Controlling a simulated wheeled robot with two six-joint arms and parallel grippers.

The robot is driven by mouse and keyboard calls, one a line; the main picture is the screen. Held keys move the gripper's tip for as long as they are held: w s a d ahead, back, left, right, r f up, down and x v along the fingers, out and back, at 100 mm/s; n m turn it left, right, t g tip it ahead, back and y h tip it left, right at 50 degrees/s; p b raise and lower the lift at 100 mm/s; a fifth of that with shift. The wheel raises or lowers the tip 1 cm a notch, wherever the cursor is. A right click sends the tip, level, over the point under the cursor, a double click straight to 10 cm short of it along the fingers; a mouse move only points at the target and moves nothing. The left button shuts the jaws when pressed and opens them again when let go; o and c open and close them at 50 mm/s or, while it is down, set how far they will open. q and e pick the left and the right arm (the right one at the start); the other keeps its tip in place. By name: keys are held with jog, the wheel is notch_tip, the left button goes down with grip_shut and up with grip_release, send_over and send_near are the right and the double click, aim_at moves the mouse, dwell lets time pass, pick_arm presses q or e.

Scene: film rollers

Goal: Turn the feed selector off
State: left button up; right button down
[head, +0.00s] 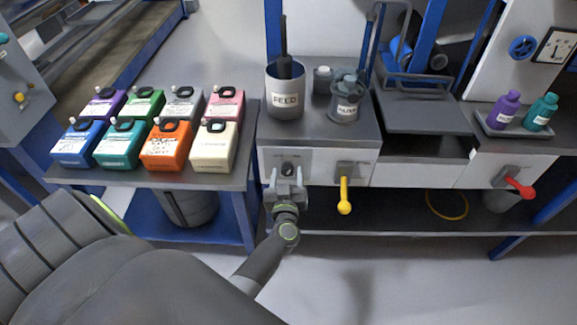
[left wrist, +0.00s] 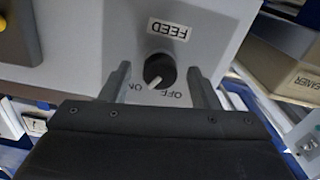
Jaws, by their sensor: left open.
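My left gripper (head: 286,180) is open in front of the panel. In the left wrist view its fingers stand on either side of the knob, apart from it. My right gripper is not in view.
A yellow lever (head: 344,195) sits just right of the selector, and a red lever (head: 519,187) is farther right. Several coloured jugs, including a cream one (head: 214,147), fill the left table.

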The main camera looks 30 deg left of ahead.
pick_arm(q)
jog(key=shift+w+a, duration=0.2)
jog(key=shift+w, duration=0.05)
jog(key=shift+r, duration=0.15)
jog(key=shift+c, duration=0.3)
jog(key=c, duration=0.9)
